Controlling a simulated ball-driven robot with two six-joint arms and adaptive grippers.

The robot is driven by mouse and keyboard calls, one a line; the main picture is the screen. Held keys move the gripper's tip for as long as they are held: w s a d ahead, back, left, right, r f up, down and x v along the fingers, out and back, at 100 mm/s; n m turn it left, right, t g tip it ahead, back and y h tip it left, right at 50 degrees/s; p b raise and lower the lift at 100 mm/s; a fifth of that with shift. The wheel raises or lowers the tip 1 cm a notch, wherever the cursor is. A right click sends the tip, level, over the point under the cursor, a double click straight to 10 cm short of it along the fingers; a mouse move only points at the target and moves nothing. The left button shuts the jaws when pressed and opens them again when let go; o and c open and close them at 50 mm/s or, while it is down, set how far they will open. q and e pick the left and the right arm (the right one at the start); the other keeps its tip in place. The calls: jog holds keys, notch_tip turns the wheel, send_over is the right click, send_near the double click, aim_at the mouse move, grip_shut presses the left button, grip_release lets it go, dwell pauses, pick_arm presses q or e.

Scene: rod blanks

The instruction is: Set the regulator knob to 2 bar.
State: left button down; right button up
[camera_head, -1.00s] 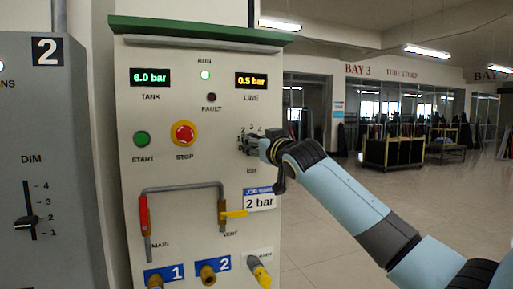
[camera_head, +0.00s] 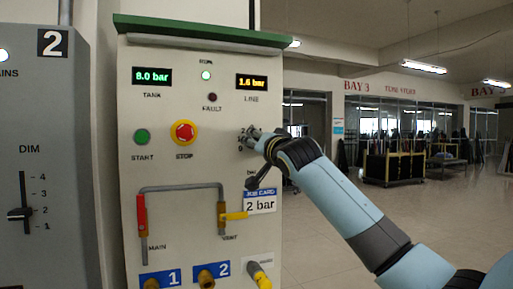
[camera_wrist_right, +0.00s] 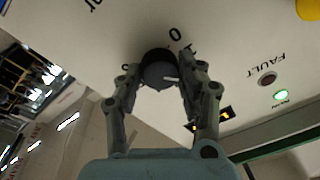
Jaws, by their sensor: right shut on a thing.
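The regulator knob (camera_wrist_right: 160,72) is dark and round on the cream panel (camera_head: 160,50). In the right wrist view it sits between the fingers of my right gripper (camera_wrist_right: 158,82), which is shut on it. In the head view my right gripper (camera_head: 250,138) reaches the panel's right side and hides most of the knob and its scale. The line display (camera_head: 251,82) reads 1.6 bar in yellow. The tank display (camera_head: 152,76) reads 8.0 bar in green. The job card (camera_head: 260,202) says 2 bar. My left gripper is not in view.
A green start button (camera_head: 142,137) and a red stop button (camera_head: 184,133) are left of the knob. The run lamp (camera_head: 206,76) is lit green. Open floor lies right.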

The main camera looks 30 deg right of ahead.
dwell(0.5)
jog(key=o, duration=1.1)
jog(key=shift+o, duration=0.2)
jog(key=v, duration=1.2)
jog(key=shift+f, duration=0.1)
